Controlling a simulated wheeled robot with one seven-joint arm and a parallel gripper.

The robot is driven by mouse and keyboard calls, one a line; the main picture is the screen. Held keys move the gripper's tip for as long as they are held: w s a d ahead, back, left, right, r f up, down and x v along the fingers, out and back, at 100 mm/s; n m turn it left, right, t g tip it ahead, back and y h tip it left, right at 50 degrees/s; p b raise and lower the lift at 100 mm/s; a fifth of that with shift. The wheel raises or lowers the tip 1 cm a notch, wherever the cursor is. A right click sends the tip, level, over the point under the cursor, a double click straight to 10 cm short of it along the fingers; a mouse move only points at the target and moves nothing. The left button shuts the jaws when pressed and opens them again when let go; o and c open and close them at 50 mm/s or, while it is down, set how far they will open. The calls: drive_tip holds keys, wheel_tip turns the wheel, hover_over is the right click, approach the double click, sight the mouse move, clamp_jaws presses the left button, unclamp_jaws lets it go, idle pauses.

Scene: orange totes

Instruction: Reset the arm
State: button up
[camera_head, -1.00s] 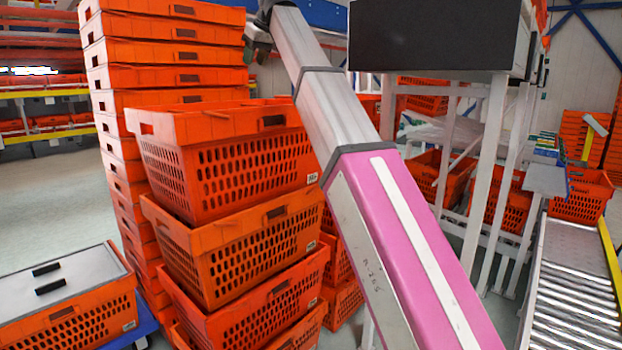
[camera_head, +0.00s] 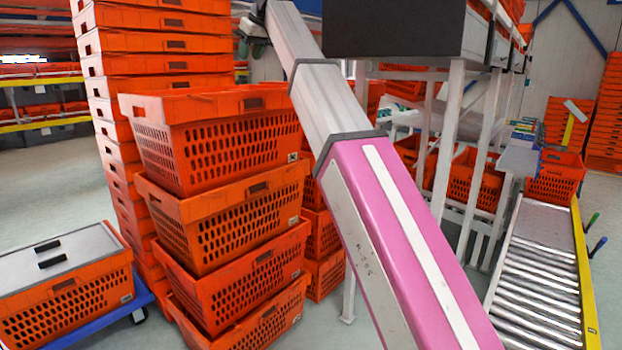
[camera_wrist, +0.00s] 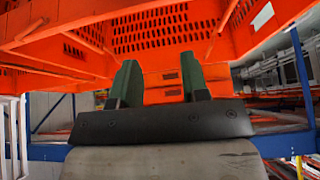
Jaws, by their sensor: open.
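My gripper (camera_wrist: 160,82) shows in the wrist view with its two green fingers apart and nothing between them. Orange totes (camera_wrist: 165,28) fill the upper part of that view, close beyond the fingers; I cannot tell whether anything touches. In the head view my pink and grey arm runs from the bottom right up to the top left. Its far end is small there, beside the tall stack of orange totes (camera_head: 150,43), and the fingers cannot be made out.
A shorter stack of perforated totes (camera_head: 220,150) stands left of my arm. A lidded tote (camera_head: 70,305) sits on a blue dolly at lower left. A white-legged frame (camera_head: 448,150) and roller conveyor (camera_head: 540,270) stand right. Open floor (camera_head: 45,190) shows at left.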

drive_tip(key=w+d+f+m+g+h, duration=0.15)
drive_tip(key=d+f, duration=0.45)
drive_tip(key=f, duration=1)
drive_tip(key=d+f+m+h, duration=0.15)
drive_tip(key=d+f, duration=0.55)
drive_tip(key=f, duration=0.8)
drive_tip(key=w+d+f+m, duration=0.15)
drive_tip(key=d+f, duration=0.45)
drive_tip(key=f, duration=1)
drive_tip(key=s+d+f+m+g, duration=0.1)
drive_tip(key=s+d+f, duration=0.5)
drive_tip(key=f, duration=0.4)
drive_tip(key=s+d+f+m+h, duration=0.1)
drive_tip(key=s+d+f+m, duration=0.1)
drive_tip(key=s+d+f, duration=0.4)
drive_tip(key=s+d+f+m+g, duration=0.1)
drive_tip(key=s+d+f+m, duration=0.1)
drive_tip(key=s+d+f, duration=0.4)
drive_tip(key=s+f, duration=0.5)
drive_tip(key=f, duration=0.4)
drive_tip(key=shift+g+h, duration=0.35)
drive_tip(key=shift+h, duration=0.05)
drive_tip(key=shift+d, duration=0.1)
